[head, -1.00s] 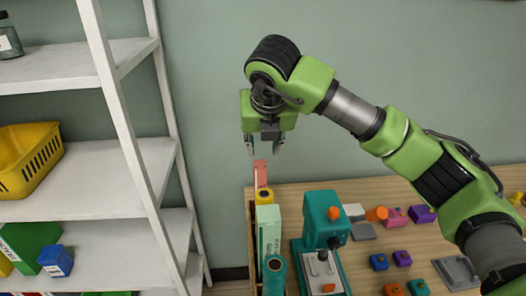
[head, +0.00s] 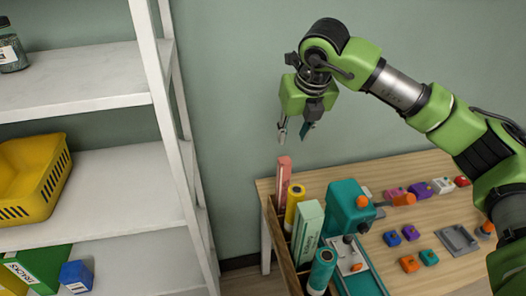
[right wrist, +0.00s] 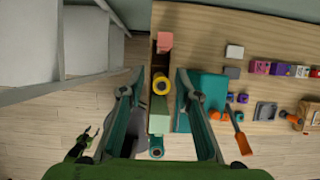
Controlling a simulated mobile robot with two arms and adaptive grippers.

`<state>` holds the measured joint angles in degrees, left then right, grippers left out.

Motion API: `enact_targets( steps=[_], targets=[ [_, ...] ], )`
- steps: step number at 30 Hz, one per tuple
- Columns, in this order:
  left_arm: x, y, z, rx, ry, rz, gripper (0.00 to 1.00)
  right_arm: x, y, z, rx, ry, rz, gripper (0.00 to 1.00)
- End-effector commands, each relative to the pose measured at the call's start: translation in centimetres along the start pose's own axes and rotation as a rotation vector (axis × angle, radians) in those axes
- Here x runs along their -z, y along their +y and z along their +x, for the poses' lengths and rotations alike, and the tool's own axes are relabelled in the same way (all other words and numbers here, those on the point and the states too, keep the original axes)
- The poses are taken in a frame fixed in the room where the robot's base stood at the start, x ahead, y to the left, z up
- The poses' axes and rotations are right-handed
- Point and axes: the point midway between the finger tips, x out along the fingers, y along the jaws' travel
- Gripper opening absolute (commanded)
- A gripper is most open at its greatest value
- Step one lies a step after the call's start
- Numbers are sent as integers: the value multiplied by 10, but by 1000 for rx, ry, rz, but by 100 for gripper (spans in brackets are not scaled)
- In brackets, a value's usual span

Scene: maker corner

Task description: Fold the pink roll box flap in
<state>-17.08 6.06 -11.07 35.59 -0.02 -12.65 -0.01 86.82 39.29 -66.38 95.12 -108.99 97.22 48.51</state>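The pink roll box (head: 283,182) stands upright at the far end of a narrow wooden holder (head: 272,222) on the table's left edge. It also shows in the right wrist view (right wrist: 164,43); I cannot make out its flap clearly. My right gripper (head: 294,134) points down above the pink box, apart from it. In the right wrist view its fingers (right wrist: 153,84) are spread wide with nothing between them at their height. A dark, green-marked piece low over the floor, perhaps my left gripper (right wrist: 80,146), shows at lower left; its finger state is unclear.
In the holder, a yellow roll (head: 294,203), a pale green box (head: 308,232) and a teal roll (head: 322,270) stand in line nearer me. A teal machine (head: 348,208) stands right of them. A white shelf (head: 100,195) stands left. Small colored blocks lie farther right.

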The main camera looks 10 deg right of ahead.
Motion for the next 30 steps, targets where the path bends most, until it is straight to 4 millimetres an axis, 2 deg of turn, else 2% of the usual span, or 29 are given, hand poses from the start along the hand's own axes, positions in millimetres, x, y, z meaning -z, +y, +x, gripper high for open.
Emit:
enact_targets(
  steps=[2,5,10,14,18,24,30],
  targets=[
    [0,-4,-4,4,0,0,41,1,-8,-2,-1,6,1,31],
    [2,4,-7,-5,2,-4,41,2,-9,3,-2,11,0,31],
    [7,30,-17,-35,6,-4,41,3,-8,28,-2,14,0,31],
    [8,38,-29,-45,7,-2,41,3,-8,55,-1,14,0,31],
    [8,32,-40,-39,6,-1,41,3,-8,85,-1,13,0,31],
    [5,14,-51,-18,1,-2,41,3,-8,119,-2,12,1,31],
    [5,12,-54,-17,1,-4,41,3,-8,135,-2,8,-1,31]
  ],
)
